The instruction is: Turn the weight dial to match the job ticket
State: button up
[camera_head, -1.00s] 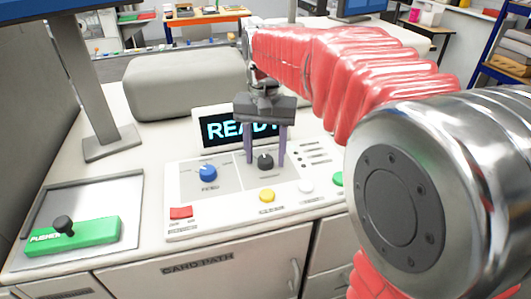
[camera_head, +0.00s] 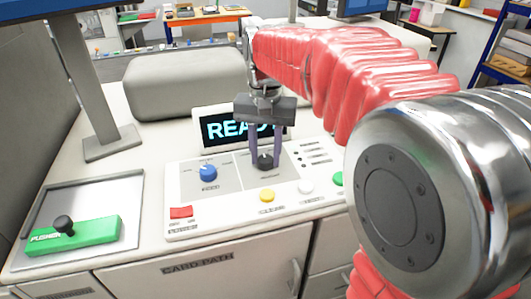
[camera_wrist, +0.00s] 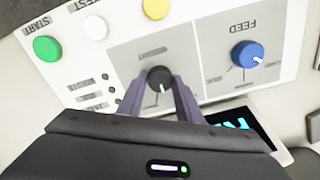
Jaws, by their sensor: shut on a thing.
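The black weight dial (camera_head: 265,161) sits on the grey right-hand part of the control panel (camera_head: 228,206). It also shows in the wrist view (camera_wrist: 159,78), with a pale pointer line on its top. My gripper (camera_head: 265,164) reaches down over the panel and its two purple fingers are shut on the black dial, one on each side; the wrist view shows the fingers (camera_wrist: 160,90) at the dial too. The dial's label and scale marks are too small to read. I see no job ticket that I can make out.
A blue FEED dial (camera_head: 208,173) stands left of the black dial. Red (camera_head: 181,212), yellow (camera_head: 267,195), white (camera_head: 305,187) and green (camera_head: 337,179) buttons line the panel front. The READY display (camera_head: 215,131) stands behind, partly covered. A green pusher (camera_head: 75,236) lies in a tray at left.

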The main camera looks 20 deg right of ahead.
aim_at(266, 159)
jog(key=shift+m, duration=2.6)
jog(key=o, duration=1)
notch_tip(266, 159, up, 14)
jog(key=shift+f, duration=0.1)
jog(key=shift+s, duration=0.1)
